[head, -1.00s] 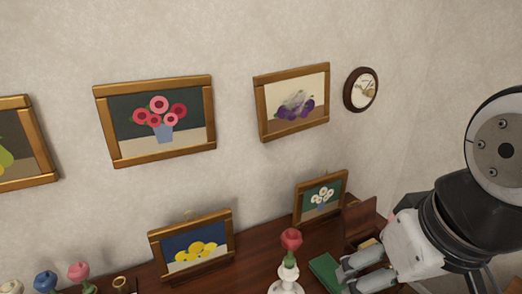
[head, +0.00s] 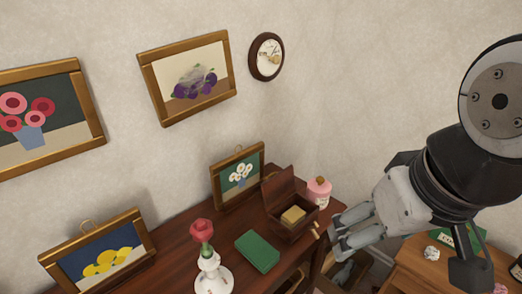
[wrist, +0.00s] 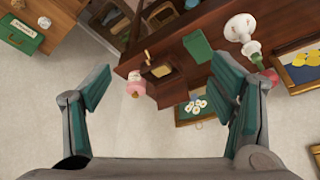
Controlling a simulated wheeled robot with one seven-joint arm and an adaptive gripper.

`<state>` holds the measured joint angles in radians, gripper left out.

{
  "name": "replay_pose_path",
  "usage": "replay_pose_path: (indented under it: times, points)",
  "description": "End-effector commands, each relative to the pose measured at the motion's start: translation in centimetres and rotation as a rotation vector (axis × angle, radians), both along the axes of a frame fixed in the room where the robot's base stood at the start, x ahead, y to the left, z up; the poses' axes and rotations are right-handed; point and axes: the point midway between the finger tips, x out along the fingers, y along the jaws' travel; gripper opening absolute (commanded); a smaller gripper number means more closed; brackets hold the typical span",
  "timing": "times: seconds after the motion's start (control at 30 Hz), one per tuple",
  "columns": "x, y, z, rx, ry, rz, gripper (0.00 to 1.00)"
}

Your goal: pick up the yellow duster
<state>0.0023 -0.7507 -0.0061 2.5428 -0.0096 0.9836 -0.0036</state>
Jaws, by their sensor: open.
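A small yellow folded thing (head: 293,215), which looks like the duster, sits inside an open dark wooden box (head: 284,233) near the right end of the dark table. The box lid stands up at the back. In the wrist view the yellow thing (wrist: 161,71) shows between my fingers, farther off. My gripper (head: 337,234) is open and empty, with its fingers spread wide. In the head view it appears just right of the box, near the table's right end, apart from the yellow thing.
A pink jar (head: 319,192) stands close by the box. A green book (head: 257,251), a white vase with a red flower (head: 210,272) and small framed pictures (head: 239,176) share the table. A lower wooden desk (head: 410,270) with crumpled paper (head: 432,252) stands to the right.

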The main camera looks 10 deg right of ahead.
Motion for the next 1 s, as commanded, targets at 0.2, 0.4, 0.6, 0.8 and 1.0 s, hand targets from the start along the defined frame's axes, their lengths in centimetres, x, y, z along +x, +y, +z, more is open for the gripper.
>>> replay_pose_path:
  times: [0.2,0.4,0.6,0.8,1.0]
  points:
    - [0.0,0.0,0.0,0.000,0.000,0.000,0.77]
    - [0.0,0.0,0.0,0.000,0.000,0.000,0.77]
    - [0.6,0.2,-0.1,0.029,0.006,-0.036,0.68]
    - [5.1,1.5,-1.1,0.241,0.058,-0.343,0.68]
    - [11.9,2.3,-3.4,0.507,0.148,-0.836,0.68]
